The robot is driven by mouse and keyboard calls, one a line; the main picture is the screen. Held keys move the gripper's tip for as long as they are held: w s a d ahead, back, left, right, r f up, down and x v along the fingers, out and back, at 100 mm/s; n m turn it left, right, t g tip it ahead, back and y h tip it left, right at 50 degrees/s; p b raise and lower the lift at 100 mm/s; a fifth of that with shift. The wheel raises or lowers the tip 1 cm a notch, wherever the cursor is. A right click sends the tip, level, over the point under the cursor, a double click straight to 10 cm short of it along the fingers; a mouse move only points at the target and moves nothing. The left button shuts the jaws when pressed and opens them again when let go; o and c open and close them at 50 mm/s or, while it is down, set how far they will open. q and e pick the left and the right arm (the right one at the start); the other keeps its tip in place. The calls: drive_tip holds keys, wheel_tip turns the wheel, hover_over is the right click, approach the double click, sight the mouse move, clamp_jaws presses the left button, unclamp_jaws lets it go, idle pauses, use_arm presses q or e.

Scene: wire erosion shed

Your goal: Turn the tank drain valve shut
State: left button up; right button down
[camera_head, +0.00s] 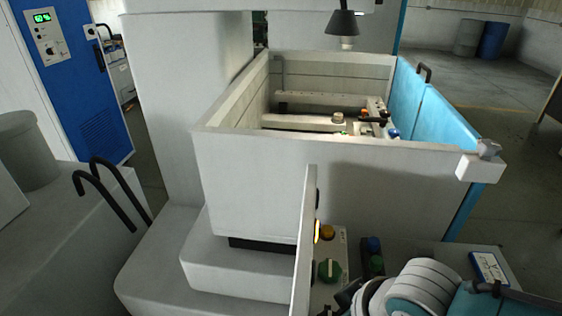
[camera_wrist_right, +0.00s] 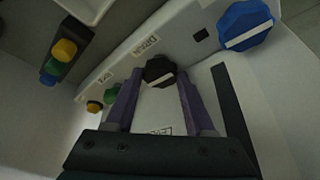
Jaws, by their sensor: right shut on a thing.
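A blue knob (camera_wrist_right: 248,28) with a white bar stands apart on the same panel, up and to the right. In the head view my right arm covers the gripped knob at the lower right. My left gripper is not in view.
A green knob (camera_head: 329,270) and a yellow button (camera_head: 327,232) are on the panel beside an upright pale plate (camera_head: 303,240). A dark strip with coloured buttons (camera_wrist_right: 72,40) stands nearby. The open grey tank (camera_head: 250,175) is behind, with a blue cabinet (camera_head: 82,80) at the left.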

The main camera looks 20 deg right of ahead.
drive_tip(key=c, duration=0.5)
unclamp_jaws()
drive_tip(key=shift+r, duration=0.15)
drive_tip(key=shift+s+r, duration=0.15)
drive_tip(key=shift+r, duration=0.15)
drive_tip(key=shift+p+v, duration=1.55)
drive_tip(key=shift+v, duration=2.95)
drive_tip(key=shift+s+a, duration=0.1)
drive_tip(key=shift+s, duration=0.05)
